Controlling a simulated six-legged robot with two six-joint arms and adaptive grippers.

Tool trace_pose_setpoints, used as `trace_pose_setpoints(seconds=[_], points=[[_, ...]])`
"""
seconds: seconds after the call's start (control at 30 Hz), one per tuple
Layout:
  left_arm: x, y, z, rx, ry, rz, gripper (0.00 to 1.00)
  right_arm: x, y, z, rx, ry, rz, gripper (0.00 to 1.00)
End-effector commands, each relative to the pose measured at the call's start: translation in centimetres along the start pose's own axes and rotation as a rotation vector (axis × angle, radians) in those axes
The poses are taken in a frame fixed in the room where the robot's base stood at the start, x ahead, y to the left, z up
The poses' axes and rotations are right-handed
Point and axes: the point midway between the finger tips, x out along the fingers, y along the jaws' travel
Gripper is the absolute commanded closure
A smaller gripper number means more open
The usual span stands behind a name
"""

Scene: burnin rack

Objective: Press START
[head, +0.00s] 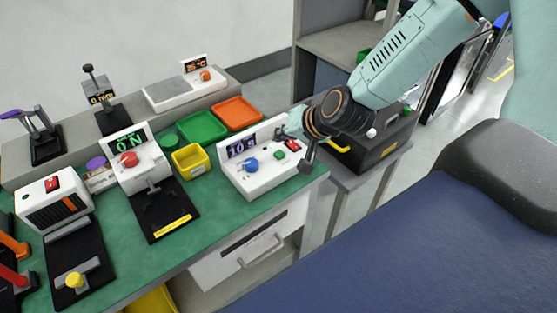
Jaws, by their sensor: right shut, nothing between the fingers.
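A white timer box (262,171) with a lit purple display stands at the right end of the green bench. Its sloped face carries a blue knob (250,165), a green button (279,154) and a red switch (292,144). No START lettering is readable on it. My right gripper (307,167) comes in from the upper right, shut and empty. Its tip points down at the box's right end, right of the green button and apart from it in the picture. The gap in depth is hard to judge. My left gripper is out of view.
A yellow bin (191,162), a green tray (202,127) and an orange tray (237,113) lie left of and behind the box. A dark case (381,145) sits on a stand behind my right arm.

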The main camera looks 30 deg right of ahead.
Motion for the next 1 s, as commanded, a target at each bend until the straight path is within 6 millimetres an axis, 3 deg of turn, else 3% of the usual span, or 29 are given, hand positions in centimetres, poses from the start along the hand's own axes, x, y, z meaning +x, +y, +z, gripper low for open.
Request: trace_pose_setpoints(seconds=[0.03,0.23,1.0], points=[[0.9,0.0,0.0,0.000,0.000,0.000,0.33,0.7,0.6,0.5,0.000,0.000,0.001,1.00],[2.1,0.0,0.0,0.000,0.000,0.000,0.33,1.6,1.2,1.2,-0.001,0.000,0.001,1.00],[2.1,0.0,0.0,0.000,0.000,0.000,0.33,1.6,1.2,1.2,0.000,0.000,0.000,1.00]])
